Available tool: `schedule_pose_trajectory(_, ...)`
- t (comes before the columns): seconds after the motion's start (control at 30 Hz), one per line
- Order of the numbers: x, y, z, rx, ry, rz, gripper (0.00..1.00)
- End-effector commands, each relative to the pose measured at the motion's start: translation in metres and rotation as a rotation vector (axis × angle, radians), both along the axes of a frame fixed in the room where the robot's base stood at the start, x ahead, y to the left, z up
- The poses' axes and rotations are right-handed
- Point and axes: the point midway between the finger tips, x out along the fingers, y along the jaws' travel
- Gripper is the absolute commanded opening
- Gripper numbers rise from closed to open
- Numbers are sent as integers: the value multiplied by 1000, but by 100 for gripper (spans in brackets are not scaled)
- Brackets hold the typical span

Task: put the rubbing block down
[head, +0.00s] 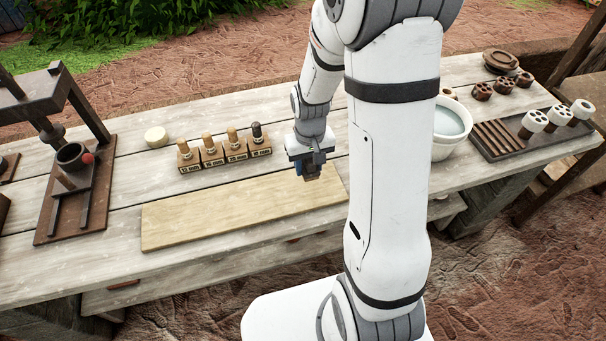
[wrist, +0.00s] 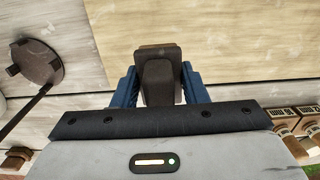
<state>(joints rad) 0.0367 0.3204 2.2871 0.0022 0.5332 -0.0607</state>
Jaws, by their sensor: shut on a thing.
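The rubbing block (wrist: 158,82) is a small dark grey-brown block, seen in the wrist view between the two blue fingers of my gripper (wrist: 157,92). The fingers are shut on its sides. In the head view my gripper (head: 311,171) points down over the bench, by the back right part of a pale wooden board (head: 215,220). The block is hard to make out there, small and dark at the fingertips. In the wrist view the board (wrist: 235,45) lies beyond the block; I cannot tell whether the block touches any surface.
Several marked wooden blocks with pegs (head: 225,152) stand left of my gripper. A white bowl of water (head: 452,128) is right. A dark round object (wrist: 36,62) lies left in the wrist view.

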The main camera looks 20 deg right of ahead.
Motion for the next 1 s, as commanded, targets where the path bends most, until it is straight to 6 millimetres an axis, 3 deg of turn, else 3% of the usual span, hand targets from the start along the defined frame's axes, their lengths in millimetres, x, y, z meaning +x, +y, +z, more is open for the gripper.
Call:
schedule_pose_trajectory(0.33, 0, -6, -41, 0, 1, -15, 6)
schedule_pose_trajectory(0.77, 0, -8, -49, 0, -3, -19, 6)
schedule_pose_trajectory(0.8, 0, -8, -49, 0, -2, -19, 41)
schedule_pose_trajectory(1.0, 0, -8, -48, 0, -2, -19, 57)
